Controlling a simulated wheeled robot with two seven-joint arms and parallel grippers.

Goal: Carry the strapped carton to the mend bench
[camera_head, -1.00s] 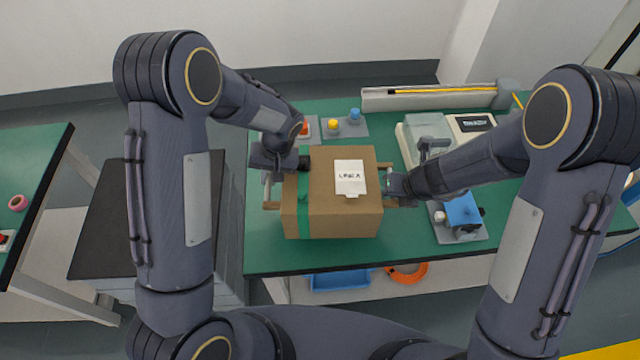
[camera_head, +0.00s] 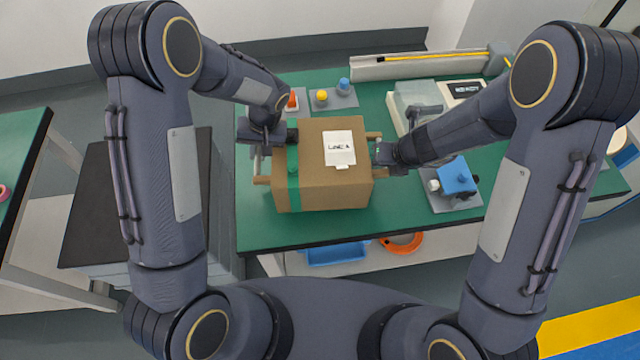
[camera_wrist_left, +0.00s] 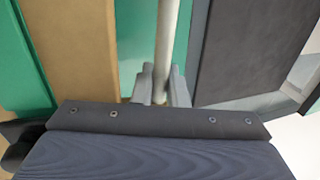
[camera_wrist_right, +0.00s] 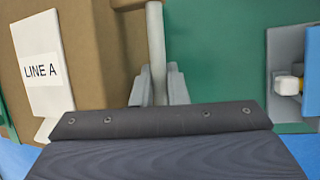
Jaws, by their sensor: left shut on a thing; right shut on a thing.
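The brown carton (camera_head: 330,190) has a green strap (camera_head: 293,180) near its left side and a white label on top. In the right wrist view the label (camera_wrist_right: 42,70) reads "LINE A". The carton is at the green-topped bench (camera_head: 300,232); whether it rests on it or hangs just above is unclear. A pale bar handle stands out on each side. My left gripper (camera_head: 260,152) is shut on the left handle (camera_wrist_left: 166,45). My right gripper (camera_head: 382,155) is shut on the right handle (camera_wrist_right: 155,45). The fingertips are partly hidden in the head view.
Behind the carton are yellow (camera_head: 321,96) and blue (camera_head: 343,86) knobs on grey plates. A blue device (camera_head: 456,178) stands to the right. A dark-topped cabinet (camera_head: 95,220) and another green bench (camera_head: 18,150) are at left. Yellow floor marking (camera_head: 580,330) shows at lower right.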

